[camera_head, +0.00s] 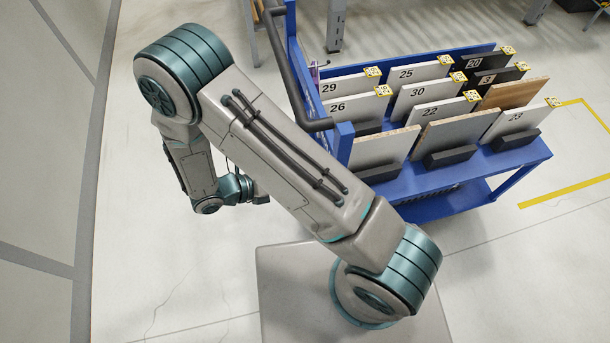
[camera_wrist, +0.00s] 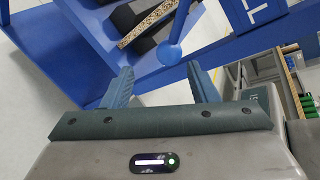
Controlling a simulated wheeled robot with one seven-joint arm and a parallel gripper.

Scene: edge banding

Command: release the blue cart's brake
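The blue cart (camera_head: 525,160) stands at the right in the head view and carries several upright panels. In the wrist view the cart's blue frame (camera_wrist: 255,42) crosses the top. A blue lever with a round ball knob (camera_wrist: 170,55) shows there, just beyond and between my fingertips; I cannot tell whether it is the brake. My gripper (camera_wrist: 160,70) is open, with a finger on either side of the knob and no clear contact. In the head view my wrist is left of the cart, and my arm hides the gripper's fingers and the lever.
A dark push handle (camera_head: 290,70) rises at the cart's left end, close to my arm. Numbered panels (camera_head: 438,115) stand in black holders on the cart. A yellow floor line (camera_head: 565,190) runs at the right. The floor left of my arm is clear.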

